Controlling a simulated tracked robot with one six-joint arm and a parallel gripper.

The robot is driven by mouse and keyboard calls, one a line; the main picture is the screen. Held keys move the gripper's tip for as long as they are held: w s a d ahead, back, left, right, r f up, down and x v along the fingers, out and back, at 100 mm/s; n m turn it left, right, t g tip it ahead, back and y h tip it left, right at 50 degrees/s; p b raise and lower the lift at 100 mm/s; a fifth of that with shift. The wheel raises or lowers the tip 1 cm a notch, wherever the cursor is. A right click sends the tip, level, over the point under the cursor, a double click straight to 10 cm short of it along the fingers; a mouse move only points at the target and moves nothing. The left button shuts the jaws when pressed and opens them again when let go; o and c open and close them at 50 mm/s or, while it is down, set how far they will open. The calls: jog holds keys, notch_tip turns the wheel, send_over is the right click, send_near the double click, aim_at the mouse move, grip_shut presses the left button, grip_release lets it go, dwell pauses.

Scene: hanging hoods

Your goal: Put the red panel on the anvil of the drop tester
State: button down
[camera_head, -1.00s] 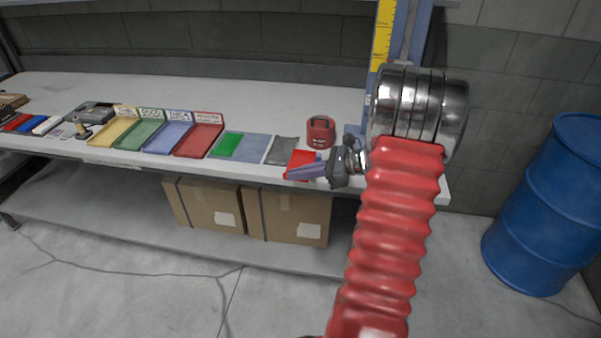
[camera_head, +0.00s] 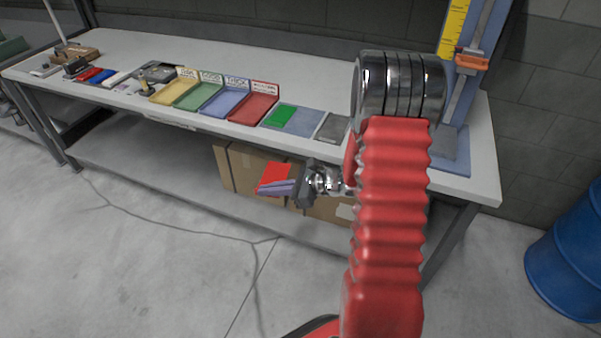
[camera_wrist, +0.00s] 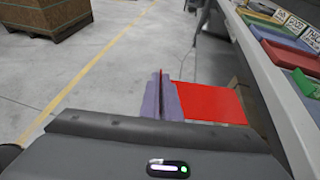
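The red panel (camera_head: 273,177) is in my gripper (camera_head: 282,187), out in front of the bench's front edge. In the wrist view the red panel (camera_wrist: 212,102) shows to the right of the purple fingers (camera_wrist: 162,98), with a thin red strip between them; the fingers are closed on it. The drop tester (camera_head: 480,60) stands at the bench's right end, with a blue column, a yellow scale and an orange carriage (camera_head: 471,61). Its grey anvil plate (camera_head: 443,141) lies on the blue base, partly hidden by my arm. No object shows on its visible part.
The bench (camera_head: 300,60) carries yellow, green, blue and red trays (camera_head: 252,109), a green panel (camera_head: 279,116) on a blue mat and a grey mat (camera_head: 333,127). Cardboard boxes (camera_head: 240,170) sit on the lower shelf. A blue barrel (camera_head: 570,255) stands right.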

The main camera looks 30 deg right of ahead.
jog(key=a+f+n+g+y, duration=0.1)
jog(key=a+f, duration=0.1)
jog(key=a, duration=0.7)
jog(key=shift+s+a+f, duration=0.15)
jog(key=shift+s+f, duration=0.05)
jog(key=shift+s, duration=0.05)
jog(key=shift+a+n, duration=0.1)
jog(key=shift+n, duration=0.2)
